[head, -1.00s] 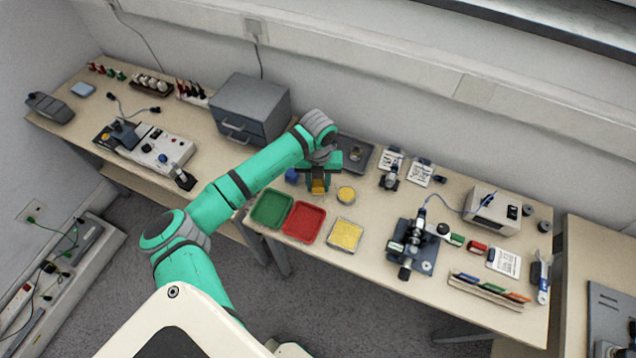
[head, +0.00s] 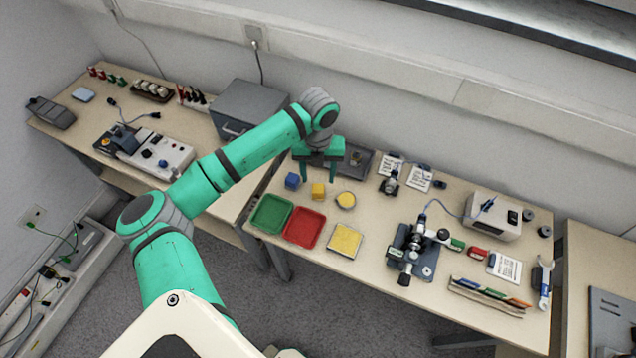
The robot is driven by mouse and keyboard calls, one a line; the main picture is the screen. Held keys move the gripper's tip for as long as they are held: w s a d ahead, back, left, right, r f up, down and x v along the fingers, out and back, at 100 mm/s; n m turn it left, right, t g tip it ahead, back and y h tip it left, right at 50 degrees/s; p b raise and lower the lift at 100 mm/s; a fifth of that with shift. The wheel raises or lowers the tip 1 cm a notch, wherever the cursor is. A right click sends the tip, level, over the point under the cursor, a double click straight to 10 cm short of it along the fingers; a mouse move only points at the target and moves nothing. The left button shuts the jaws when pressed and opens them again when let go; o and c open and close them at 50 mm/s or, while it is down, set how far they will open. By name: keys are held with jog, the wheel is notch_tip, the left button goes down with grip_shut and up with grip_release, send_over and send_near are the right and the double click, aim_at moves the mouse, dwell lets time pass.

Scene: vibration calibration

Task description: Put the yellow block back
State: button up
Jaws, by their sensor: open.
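The yellow block (head: 318,191) rests on the bench, between a blue block (head: 292,181) on its left and a round yellow-topped piece (head: 346,200) on its right. My gripper (head: 319,177) is open and empty, with its two green fingers spread above and behind the yellow block. The block looks free of the fingers. In front of the block lie a green tray (head: 271,213), a red tray (head: 304,228) and a yellow square tray or pad (head: 345,240).
A grey drawer cabinet (head: 248,110) stands behind my arm. A dark tray (head: 361,161) lies behind the gripper. A microscope-like device (head: 414,250) and a white power unit (head: 491,215) stand to the right. Bare bench shows right of the round piece.

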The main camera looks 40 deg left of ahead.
aim_at(318, 188)
jog(key=shift+r, duration=1.95)
